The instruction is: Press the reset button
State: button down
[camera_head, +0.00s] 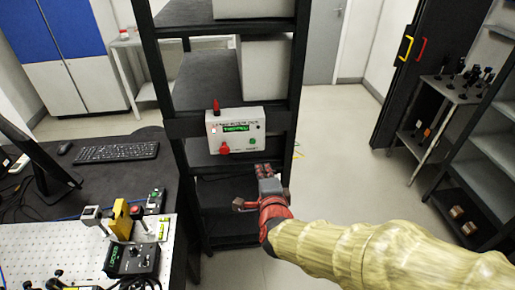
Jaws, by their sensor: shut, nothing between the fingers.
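A white control box (216,139) is fixed on the black rack. It has a lit green display (236,128), a large red button (224,149) at lower left and a small green button (252,142) at lower right. The small labels are too blurred to read surely, so I cannot tell which button is the reset. My gripper (264,170) is shut and empty. In the picture it is just below the box's lower right part, under the green button. No contact with the box shows; the depth gap is hard to judge.
A red lamp (215,106) stands on top of the box. The rack's black posts (166,95) flank it. At left a dark desk holds a keyboard (118,152) and a perforated optical board (40,240) with instruments. The floor (350,185) at right is clear.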

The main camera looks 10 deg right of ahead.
jog(key=shift+w+f, duration=0.1)
jog(key=b, duration=0.3)
send_near(256, 143)
jog(key=x, duration=0.4)
jog(key=shift+w+f, duration=0.1)
jog(key=shift+w, duration=0.6)
jog(key=shift+w+d+b, duration=0.1)
jog(key=shift+b, duration=0.2)
